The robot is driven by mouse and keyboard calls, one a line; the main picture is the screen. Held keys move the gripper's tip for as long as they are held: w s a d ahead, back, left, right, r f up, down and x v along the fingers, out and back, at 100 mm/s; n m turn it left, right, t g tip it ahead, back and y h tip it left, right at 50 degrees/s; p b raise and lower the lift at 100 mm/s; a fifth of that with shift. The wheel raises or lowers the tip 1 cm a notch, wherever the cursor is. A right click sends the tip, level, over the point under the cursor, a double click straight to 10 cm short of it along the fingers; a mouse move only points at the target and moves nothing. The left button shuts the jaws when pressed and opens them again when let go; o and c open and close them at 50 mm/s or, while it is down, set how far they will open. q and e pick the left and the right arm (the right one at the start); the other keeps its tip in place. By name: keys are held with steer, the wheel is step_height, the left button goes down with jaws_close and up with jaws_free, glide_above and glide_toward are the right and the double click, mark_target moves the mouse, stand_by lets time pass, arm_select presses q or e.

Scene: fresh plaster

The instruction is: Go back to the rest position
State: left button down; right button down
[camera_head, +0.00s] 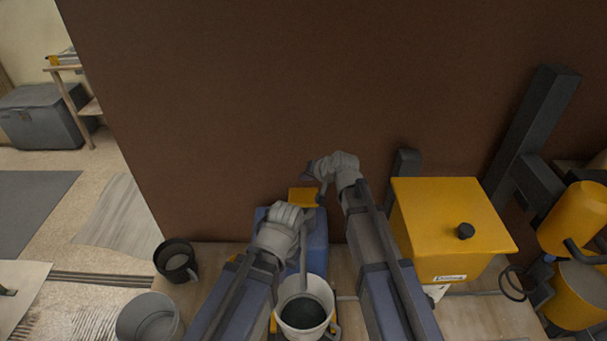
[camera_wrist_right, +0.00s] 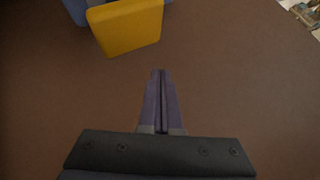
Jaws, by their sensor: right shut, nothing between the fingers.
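My right arm reaches up in the middle of the head view, and its gripper (camera_head: 309,171) is close to the brown wall. In the right wrist view the two fingers (camera_wrist_right: 160,100) lie together with nothing between them. My left arm comes in lower, and its gripper (camera_head: 284,219) is over the blue item, just above the white bucket; its fingers are not clear enough to judge. A grey rod-like shape (camera_head: 303,248) runs down beside it towards the bucket.
A brown wall (camera_head: 300,80) stands close in front. A white bucket (camera_head: 303,310) with dark contents is between my arms. A yellow box (camera_head: 450,215) stands right of my right arm. A black bucket (camera_head: 176,260) and a grey bucket (camera_head: 148,318) stand at left. A yellow block (camera_wrist_right: 125,25) shows in the wrist view.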

steer(key=s+f+n+g+h+b, duration=0.1)
steer(key=s+f, duration=0.2)
steer(key=s, duration=0.2)
steer(key=s+f+n+g+h+b, duration=0.1)
steer(key=s+f+g+b, duration=0.1)
steer(key=s+f, duration=0.2)
steer(key=s+f+n+g+b, duration=0.1)
steer(key=s+f+b, duration=0.1)
steer(key=s, duration=0.5)
steer(key=shift+s+d+f+h, duration=0.1)
steer(key=shift+s+f+h, duration=0.1)
steer(key=shift+f+h, duration=0.4)
steer(key=s+d+f+n+g+h+b, duration=0.1)
steer(key=s+d+f+g, duration=0.1)
steer(key=s, duration=0.4)
steer(key=s+d+f+n+g+h+b, duration=0.1)
steer(key=s+d+f+h+b, duration=0.1)
steer(key=s, duration=0.5)
steer(key=shift+s+d+f+n+g+h, duration=0.3)
steer(key=shift+d+f+g, duration=0.1)
steer(key=shift+d, duration=0.3)
